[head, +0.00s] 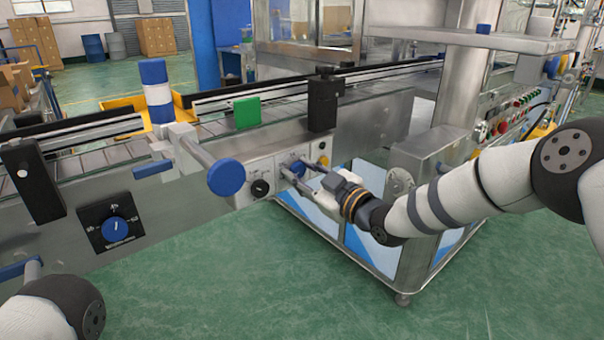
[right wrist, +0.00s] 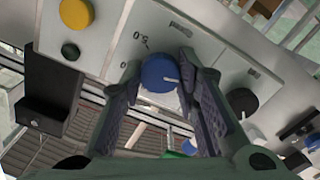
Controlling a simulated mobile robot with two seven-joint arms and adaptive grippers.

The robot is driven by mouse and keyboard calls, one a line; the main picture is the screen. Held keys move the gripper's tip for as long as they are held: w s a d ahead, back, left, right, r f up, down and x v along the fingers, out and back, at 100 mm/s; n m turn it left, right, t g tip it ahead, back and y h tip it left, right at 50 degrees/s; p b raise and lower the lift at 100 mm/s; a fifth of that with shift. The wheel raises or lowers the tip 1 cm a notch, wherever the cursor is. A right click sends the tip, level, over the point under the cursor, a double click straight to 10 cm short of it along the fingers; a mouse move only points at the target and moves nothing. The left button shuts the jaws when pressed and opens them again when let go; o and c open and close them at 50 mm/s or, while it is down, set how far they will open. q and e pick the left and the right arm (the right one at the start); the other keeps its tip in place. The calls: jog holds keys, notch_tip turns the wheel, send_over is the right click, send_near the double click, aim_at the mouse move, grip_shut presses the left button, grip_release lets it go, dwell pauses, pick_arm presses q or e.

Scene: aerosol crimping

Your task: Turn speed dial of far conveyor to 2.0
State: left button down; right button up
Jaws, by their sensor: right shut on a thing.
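The blue speed dial (head: 298,168) sits on the grey control panel on the side of the far conveyor. It also shows in the right wrist view (right wrist: 158,73), with a white pointer line and the marks 5.0 and 0 beside it. My right gripper (head: 303,175) reaches the panel from the right and is shut on this dial, one finger on each side. In the right wrist view the fingers (right wrist: 160,85) flank the knob. The exact dial reading is hard to tell. My left gripper is out of view; only part of my left arm shows at bottom left.
A black knob (head: 260,188) sits left of the gripped dial, and a yellow knob (right wrist: 76,14) is on the same panel. A near black dial plate (head: 112,228) carries another blue dial. A blue handwheel (head: 226,177) juts out. A green block (head: 247,112) is on the conveyor.

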jog(key=m, duration=0.4)
jog(key=shift+f+m+b, duration=0.1)
jog(key=shift+m+b, duration=0.2)
jog(key=shift+b, duration=0.05)
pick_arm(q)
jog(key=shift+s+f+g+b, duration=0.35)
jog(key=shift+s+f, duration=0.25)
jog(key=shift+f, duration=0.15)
pick_arm(e)
jog(key=shift+m, duration=2.2)
jog(key=o, duration=1.2)
jog(key=shift+c, duration=0.2)
jog(key=v, duration=1.2)
jog(key=shift+d, duration=0.1)
